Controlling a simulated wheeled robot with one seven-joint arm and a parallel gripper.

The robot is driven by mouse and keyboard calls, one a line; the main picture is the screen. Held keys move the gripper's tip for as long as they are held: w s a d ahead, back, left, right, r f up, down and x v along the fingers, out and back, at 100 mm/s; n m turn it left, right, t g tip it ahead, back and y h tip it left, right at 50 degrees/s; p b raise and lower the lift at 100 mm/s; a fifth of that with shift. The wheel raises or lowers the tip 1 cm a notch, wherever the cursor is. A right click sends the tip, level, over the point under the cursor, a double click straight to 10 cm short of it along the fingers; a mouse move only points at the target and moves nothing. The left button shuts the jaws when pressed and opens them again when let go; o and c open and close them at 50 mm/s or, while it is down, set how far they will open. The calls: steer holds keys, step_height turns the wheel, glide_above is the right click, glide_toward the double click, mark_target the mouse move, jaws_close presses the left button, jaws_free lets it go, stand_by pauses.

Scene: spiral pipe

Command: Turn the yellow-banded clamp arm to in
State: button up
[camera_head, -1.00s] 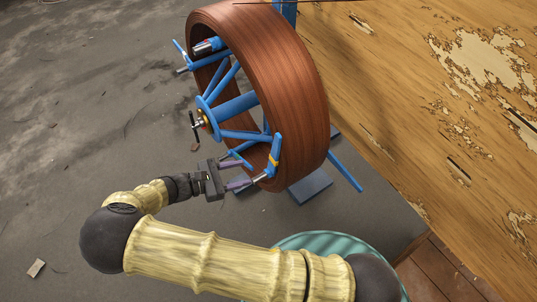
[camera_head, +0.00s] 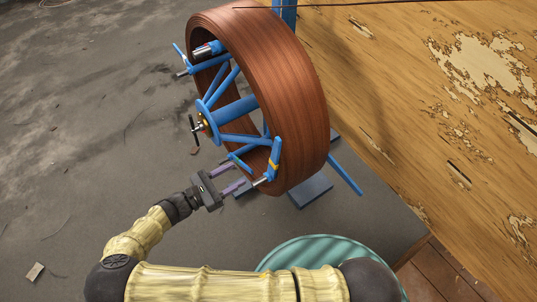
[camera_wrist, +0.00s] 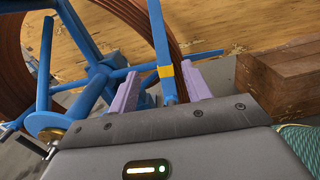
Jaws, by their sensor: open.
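The yellow-banded clamp arm (camera_head: 275,153) is a blue bar with a yellow band and a silver tip. It sits at the lower right of the blue reel frame (camera_head: 233,107), at the near rim of the brown coiled pipe (camera_head: 300,95). My gripper (camera_head: 238,173) is open and empty, its purple fingers pointing toward the clamp arm from the left, with the tips a little short of it. In the wrist view the clamp arm (camera_wrist: 159,35) runs down between the two fingers (camera_wrist: 165,85) as seen in the picture.
Another blue clamp arm with a silver end (camera_head: 207,50) is at the reel's upper left. A black handle (camera_head: 194,130) sticks out from the hub. A worn wooden surface (camera_head: 430,120) fills the right. A teal ribbed round object (camera_head: 320,258) is at the bottom.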

mark_target(274, 153)
steer(key=p+x, duration=0.1)
steer(key=x, duration=1.2)
steer(key=shift+w+d+p, duration=0.1)
steer(key=shift+p, duration=0.25)
jaws_close()
